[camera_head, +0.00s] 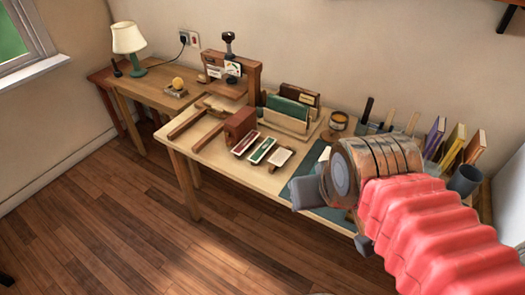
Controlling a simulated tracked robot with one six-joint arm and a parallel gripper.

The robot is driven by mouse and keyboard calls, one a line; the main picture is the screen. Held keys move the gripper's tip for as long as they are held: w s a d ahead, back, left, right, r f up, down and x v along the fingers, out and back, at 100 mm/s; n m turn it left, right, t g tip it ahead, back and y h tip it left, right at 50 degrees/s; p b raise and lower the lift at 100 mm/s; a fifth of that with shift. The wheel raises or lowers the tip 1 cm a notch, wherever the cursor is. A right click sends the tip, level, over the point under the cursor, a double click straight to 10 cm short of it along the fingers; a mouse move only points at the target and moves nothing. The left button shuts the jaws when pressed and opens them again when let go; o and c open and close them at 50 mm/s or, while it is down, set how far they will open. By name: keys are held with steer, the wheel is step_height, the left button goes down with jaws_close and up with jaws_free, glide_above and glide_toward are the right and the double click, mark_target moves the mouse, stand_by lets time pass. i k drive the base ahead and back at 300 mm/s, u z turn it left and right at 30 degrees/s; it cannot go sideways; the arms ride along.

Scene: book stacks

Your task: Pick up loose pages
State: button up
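No loose pages can be made out for certain. Three small flat pieces lie side by side on the workbench (222,160): a red-and-white one (245,143), a green-and-white one (262,150) and a pale one (281,157) on a brown base. My gripper (334,219) is over the bench's front right part, above a dark green mat (330,213). Its two grey fingers stand apart, with the mat showing between them. My wrist and red arm hide much of the bench's right end.
A wooden press (243,78) and a holder with green and brown folders (286,113) stand at the back. Upright books (453,145) and a dark cup (464,180) are at right. A lamp (128,40) stands on the left side table (150,92). The wooden floor (120,225) in front is clear.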

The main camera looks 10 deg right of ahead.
mark_target(281, 155)
steer(key=u, duration=0.65)
steer(key=i, duration=1.2)
steer(key=u, duration=0.25)
